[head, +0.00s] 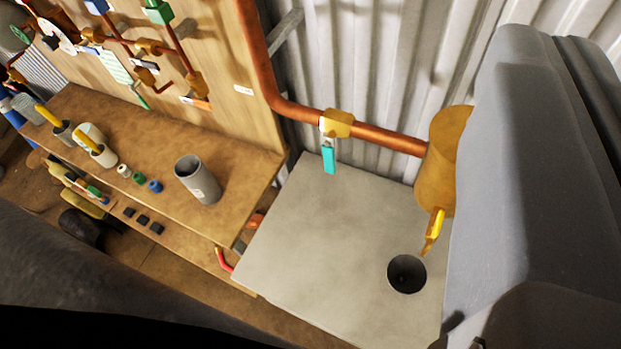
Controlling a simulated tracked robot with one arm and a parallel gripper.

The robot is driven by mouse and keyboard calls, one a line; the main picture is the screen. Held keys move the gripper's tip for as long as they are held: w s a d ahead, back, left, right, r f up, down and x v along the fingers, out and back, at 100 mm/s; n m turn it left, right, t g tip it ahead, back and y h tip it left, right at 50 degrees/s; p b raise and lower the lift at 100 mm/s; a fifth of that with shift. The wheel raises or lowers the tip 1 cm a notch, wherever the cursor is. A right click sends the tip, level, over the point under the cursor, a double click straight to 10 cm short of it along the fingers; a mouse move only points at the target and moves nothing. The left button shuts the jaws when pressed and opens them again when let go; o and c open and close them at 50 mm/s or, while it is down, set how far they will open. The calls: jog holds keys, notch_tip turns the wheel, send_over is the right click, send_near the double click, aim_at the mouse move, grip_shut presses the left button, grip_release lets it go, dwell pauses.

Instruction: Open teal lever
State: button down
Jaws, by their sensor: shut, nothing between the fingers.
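The teal lever (329,158) hangs from a brass valve (338,123) on the horizontal copper pipe (385,139), in the upper middle of the head view. The lever lies roughly across the pipe, its free end pointing down in the picture, over the pale grey top (310,220). Nothing touches the lever. A large brass fitting (447,150) stands at the pipe's right end, partly hidden by a grey body. A yellow piece (434,228) extends below this fitting. My gripper's fingertips do not show.
A round dark opening (407,274) is in the grey top, under the yellow piece. A wooden bench (245,165) at left holds a grey cup (198,180) and small parts. Corrugated metal wall (400,60) stands close behind the pipe. The grey top is otherwise bare.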

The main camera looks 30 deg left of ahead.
jog(key=w+a+f+y, duration=0.1)
jog(key=w+a+f, duration=0.4)
jog(key=w+f, duration=0.25)
jog(key=m+t+p, duration=0.1)
send_over(328, 167)
jog(key=s+d, duration=0.3)
jog(key=s, duration=0.2)
notch_tip(328, 167, down, 20)
notch_tip(328, 167, down, 10)
jog(key=s+t+h, duration=0.1)
jog(key=s+h, duration=0.1)
jog(key=h, duration=0.1)
jog(key=shift+w+a+f+p, duration=0.1)
jog(key=shift+w+a+p, duration=0.4)
jog(key=shift+w+p, duration=0.25)
jog(key=shift+w+a+p, duration=0.55)
jog(key=shift+w+p, duration=0.05)
jog(key=shift+w, duration=0.25)
jog(key=shift+w+a+f+p, duration=0.1)
jog(key=shift+w+a+p, duration=0.4)
jog(key=shift+w+p, duration=0.25)
jog(key=shift+a+r+p, duration=1.55)
jog(key=shift+a+r, duration=0.6)
jog(key=shift+a, duration=0.7)
jog(key=shift+s+f+b, duration=0.2)
jog(key=shift+s+b, duration=0.25)
jog(key=shift+s, duration=1)
jog(key=shift+s+f+b, duration=0.2)
jog(key=shift+s+b, duration=0.25)
jog(key=shift+s, duration=0.95)
